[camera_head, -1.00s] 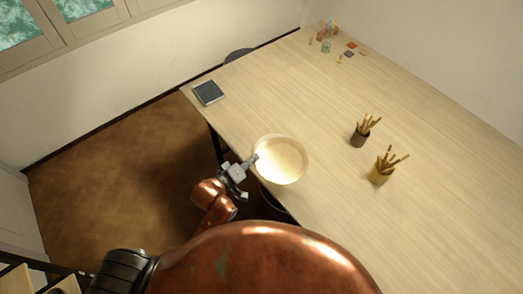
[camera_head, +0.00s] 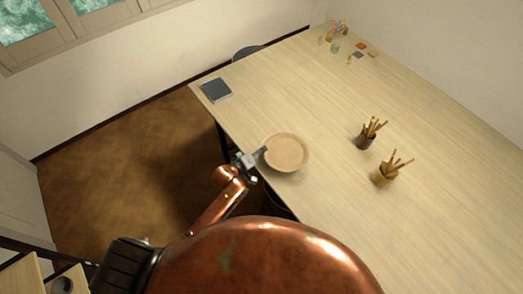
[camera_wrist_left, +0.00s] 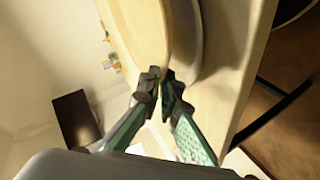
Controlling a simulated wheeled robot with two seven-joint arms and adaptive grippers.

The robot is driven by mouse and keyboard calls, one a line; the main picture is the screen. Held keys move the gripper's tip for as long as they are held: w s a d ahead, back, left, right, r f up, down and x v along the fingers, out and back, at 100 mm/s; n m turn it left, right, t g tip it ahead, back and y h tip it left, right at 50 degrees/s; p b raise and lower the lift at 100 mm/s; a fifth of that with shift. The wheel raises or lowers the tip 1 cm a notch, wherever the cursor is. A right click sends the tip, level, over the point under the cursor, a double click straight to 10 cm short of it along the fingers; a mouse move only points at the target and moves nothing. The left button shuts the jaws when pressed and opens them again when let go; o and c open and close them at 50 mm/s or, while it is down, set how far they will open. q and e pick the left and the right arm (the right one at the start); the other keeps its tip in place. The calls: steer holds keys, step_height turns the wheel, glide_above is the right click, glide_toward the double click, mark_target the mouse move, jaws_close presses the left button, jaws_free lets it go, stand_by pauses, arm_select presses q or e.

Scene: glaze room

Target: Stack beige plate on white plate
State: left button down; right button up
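The beige plate (camera_head: 287,152) is at the table's near edge in the head view. It also shows as a large curved rim in the left wrist view (camera_wrist_left: 142,28). The greyish-white plate (camera_wrist_left: 188,30) shows beside and beneath it in the wrist view; in the head view the beige plate mostly covers it. I cannot tell whether the two touch all round. My left gripper (camera_head: 262,152) is at the left rim of the beige plate. In the wrist view its fingertips (camera_wrist_left: 163,79) are close together, pinching that rim. My right gripper is not in view.
A brown cup (camera_head: 364,142) and a yellow cup (camera_head: 382,177) hold wooden tools right of the plates. A dark flat tablet-like object (camera_head: 216,90) lies at the left edge. Small colourful items (camera_head: 336,46) sit at the far corner. The wooden table (camera_head: 320,100) is clear between.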

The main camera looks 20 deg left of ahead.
arm_select(q)
steer(key=shift+f, duration=0.15)
steer(key=shift+f, duration=0.35)
steer(key=c, duration=2.2)
jaws_free()
steer(key=shift+o, duration=0.2)
steer(key=shift+r, duration=0.4)
steer(key=b+v, duration=0.1)
steer(key=v, duration=1.1)
